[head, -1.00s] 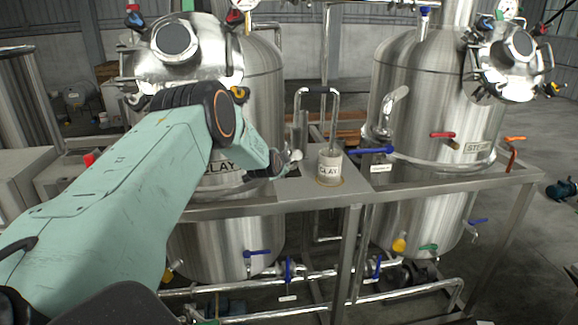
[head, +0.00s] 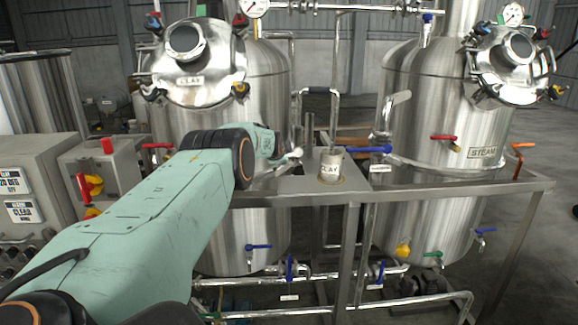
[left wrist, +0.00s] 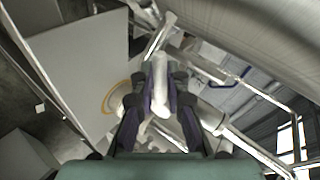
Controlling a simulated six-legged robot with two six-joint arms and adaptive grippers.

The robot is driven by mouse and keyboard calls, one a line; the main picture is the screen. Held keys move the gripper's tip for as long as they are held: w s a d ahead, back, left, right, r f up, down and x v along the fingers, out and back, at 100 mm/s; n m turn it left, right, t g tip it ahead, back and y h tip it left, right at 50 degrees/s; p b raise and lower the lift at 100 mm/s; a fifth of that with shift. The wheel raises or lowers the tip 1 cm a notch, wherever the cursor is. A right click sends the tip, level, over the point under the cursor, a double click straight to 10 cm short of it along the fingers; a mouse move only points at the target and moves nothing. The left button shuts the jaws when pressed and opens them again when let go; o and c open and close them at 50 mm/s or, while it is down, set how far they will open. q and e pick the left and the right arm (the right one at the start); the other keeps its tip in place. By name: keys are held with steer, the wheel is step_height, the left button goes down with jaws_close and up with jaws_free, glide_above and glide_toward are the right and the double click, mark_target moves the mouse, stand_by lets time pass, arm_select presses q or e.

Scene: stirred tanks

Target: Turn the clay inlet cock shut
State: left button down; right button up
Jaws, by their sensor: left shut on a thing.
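My left arm reaches across the clay tank (head: 268,95), whose lid bears a CLAY sign (head: 190,81). My left gripper (head: 284,157) is beside the tank's right side, just left of a pot labelled CLAY (head: 330,170). In the left wrist view my left gripper (left wrist: 160,103) is shut on a pale, slim metal handle (left wrist: 160,70) between its dark fingers. The handle's rounded end shows past the gripper in the head view. No readable label marks the inlet cock, so I cannot tell whether this handle belongs to it. My right gripper is not in view.
A steel-framed bench (head: 440,192) runs in front of the tanks. A blue lever (head: 367,149) is right of the pot. The steam tank (head: 405,75) stands at right. Control boxes (head: 30,170) are at left. Low pipes carry blue levers (head: 290,268).

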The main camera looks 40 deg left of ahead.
arm_select(q)
steer(key=shift+w+d+r+m+g, duration=0.15)
steer(key=shift+d+r+m+g, duration=0.05)
steer(key=shift+r+m+g, duration=0.1)
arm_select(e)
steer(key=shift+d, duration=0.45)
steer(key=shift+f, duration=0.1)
arm_select(q)
steer(key=shift+r+m+g+y+b, duration=0.4)
steer(key=shift+m+g+y+b, duration=0.1)
steer(key=shift+b, duration=0.2)
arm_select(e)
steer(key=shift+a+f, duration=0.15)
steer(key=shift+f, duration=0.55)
arm_select(q)
steer(key=shift+a, duration=0.1)
